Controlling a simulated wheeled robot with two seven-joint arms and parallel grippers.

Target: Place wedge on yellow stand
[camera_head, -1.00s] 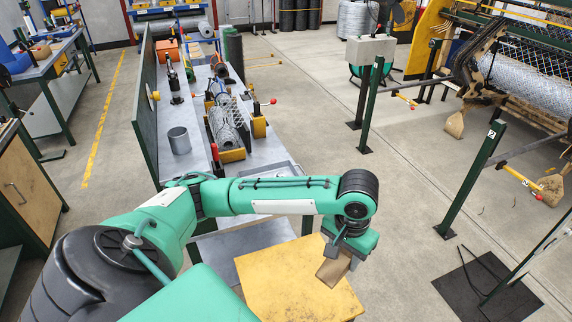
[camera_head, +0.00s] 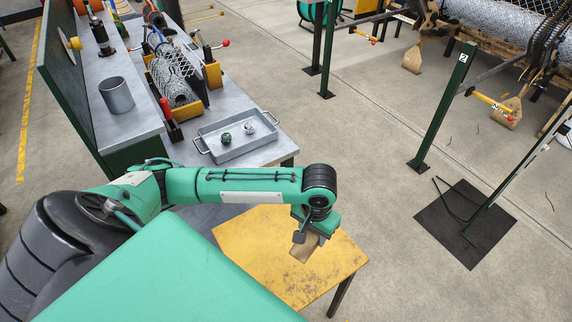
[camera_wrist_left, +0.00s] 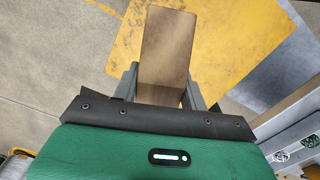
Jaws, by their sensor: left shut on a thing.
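The wedge is a brown wooden block (camera_head: 304,249). My left gripper (camera_head: 308,240) is shut on it and holds it over the yellow stand (camera_head: 262,250), near the stand's right part. The stand has a worn yellow top and dark legs. In the left wrist view the wedge (camera_wrist_left: 164,55) sticks out between the two grey fingers (camera_wrist_left: 162,88), with the yellow top (camera_wrist_left: 210,35) behind it. I cannot tell whether the wedge touches the top or hangs above it. My right gripper is not in view.
A grey workbench (camera_head: 139,125) stands behind the yellow stand with a metal cup (camera_head: 116,95) and a metal tray (camera_head: 236,144) holding small balls. A green post (camera_head: 443,108) and a dark floor mat (camera_head: 466,222) are at the right. The floor between is clear.

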